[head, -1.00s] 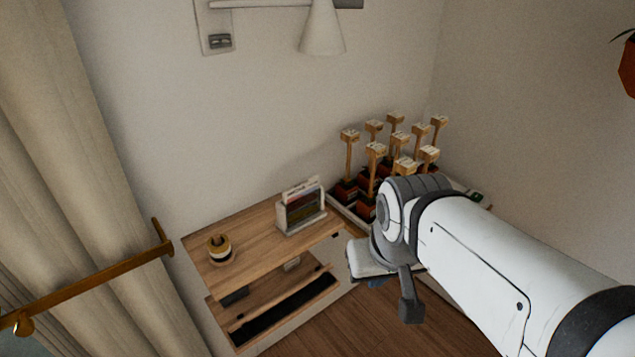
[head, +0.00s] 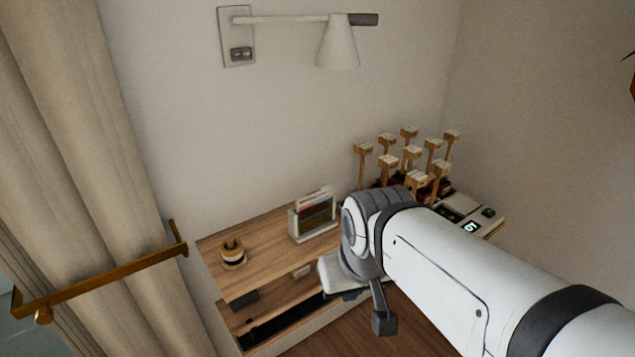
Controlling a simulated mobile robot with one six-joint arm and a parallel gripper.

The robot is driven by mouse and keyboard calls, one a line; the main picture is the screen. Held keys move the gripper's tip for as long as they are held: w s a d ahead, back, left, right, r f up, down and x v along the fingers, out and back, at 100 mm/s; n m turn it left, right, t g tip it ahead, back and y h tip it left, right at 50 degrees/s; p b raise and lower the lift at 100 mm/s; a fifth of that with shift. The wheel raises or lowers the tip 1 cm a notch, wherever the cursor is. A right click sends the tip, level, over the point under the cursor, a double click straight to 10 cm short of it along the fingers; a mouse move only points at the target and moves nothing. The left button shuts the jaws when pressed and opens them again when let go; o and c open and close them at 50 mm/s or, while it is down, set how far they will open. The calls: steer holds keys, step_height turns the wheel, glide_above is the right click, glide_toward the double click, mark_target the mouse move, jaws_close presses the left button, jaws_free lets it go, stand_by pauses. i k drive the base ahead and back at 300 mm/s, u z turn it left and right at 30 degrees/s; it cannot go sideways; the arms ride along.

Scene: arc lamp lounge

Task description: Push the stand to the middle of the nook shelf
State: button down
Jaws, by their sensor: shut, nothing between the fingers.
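A pale stand (head: 299,226) holding upright, colourful flat items is on the top board of a wooden shelf (head: 268,262), toward its back right. My arm comes in from the lower right, and its wrist covers the shelf's right end. My gripper (head: 350,290) is low at the end of the arm, in front of and to the right of the stand in the picture. Its fingers are mostly hidden by my wrist, and nothing shows held. I see a gap between the stand and my arm, but cannot judge the depth.
A small round striped pot (head: 232,256) is on the shelf's left part. Several wooden-topped posts (head: 409,150) stand at the right, beside a device with a lit display (head: 470,227). A wall lamp (head: 338,45) hangs above. A brass rail (head: 105,275) and curtain are at the left.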

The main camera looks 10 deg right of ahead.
mark_target(308, 224)
steer(key=z, duration=0.05)
steer(key=i, duration=1)
steer(key=u, duration=0.05)
